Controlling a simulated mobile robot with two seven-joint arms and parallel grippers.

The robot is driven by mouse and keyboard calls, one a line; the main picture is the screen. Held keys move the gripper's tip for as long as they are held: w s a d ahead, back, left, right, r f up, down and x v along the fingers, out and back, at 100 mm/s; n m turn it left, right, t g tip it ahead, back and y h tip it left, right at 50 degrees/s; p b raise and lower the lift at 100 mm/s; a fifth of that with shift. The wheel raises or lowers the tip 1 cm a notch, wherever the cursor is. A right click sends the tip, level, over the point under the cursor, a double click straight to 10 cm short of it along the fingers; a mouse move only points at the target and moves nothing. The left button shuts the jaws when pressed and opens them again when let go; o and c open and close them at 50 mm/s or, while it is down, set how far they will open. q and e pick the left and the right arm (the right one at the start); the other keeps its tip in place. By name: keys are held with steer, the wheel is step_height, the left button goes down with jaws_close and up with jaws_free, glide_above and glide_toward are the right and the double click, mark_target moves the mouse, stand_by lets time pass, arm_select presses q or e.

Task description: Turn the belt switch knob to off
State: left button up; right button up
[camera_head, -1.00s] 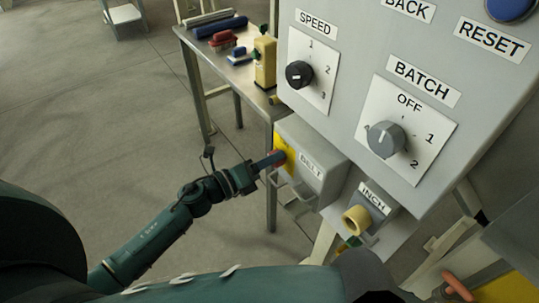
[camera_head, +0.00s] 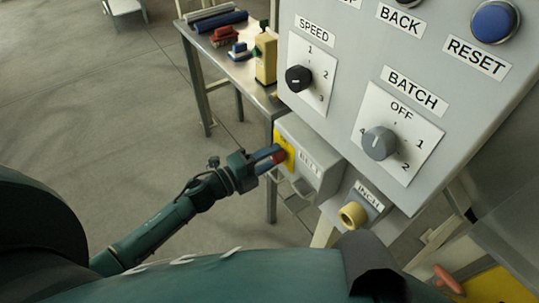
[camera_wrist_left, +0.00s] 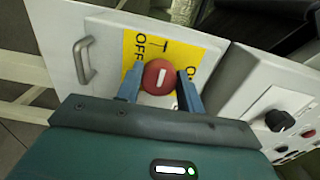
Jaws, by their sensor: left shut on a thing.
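The belt switch is a grey box labelled BELT (camera_head: 318,170) below the large control panel. Its red round knob (camera_wrist_left: 159,76) with a white mark sits on a yellow plate (camera_wrist_left: 196,52), where OFF reads on the left and another label is partly hidden on the right. The white mark is tilted, nearer to upright in the left wrist view. My left gripper (camera_head: 272,158) is at the knob, with its two blue fingers on either side of it; it also shows in the left wrist view (camera_wrist_left: 160,88). It is shut on the knob. My right gripper is not in view.
The control panel (camera_head: 345,105) with SPEED and BATCH dials overhangs to the right. The INCH box with a yellow button (camera_head: 352,215) is just right of the BELT box. A metal handle (camera_wrist_left: 84,60) is beside the plate. A table (camera_head: 262,100) with several items stands behind.

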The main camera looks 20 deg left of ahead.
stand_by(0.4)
arm_select(q)
steer(key=o, duration=1)
steer(key=shift+s+a, duration=0.1)
steer(key=b+v, duration=0.1)
steer(key=v, duration=1.2)
steer(key=shift+b, duration=0.4)
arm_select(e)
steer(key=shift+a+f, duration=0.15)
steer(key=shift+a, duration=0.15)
arm_select(q)
steer(key=shift+n, duration=0.3)
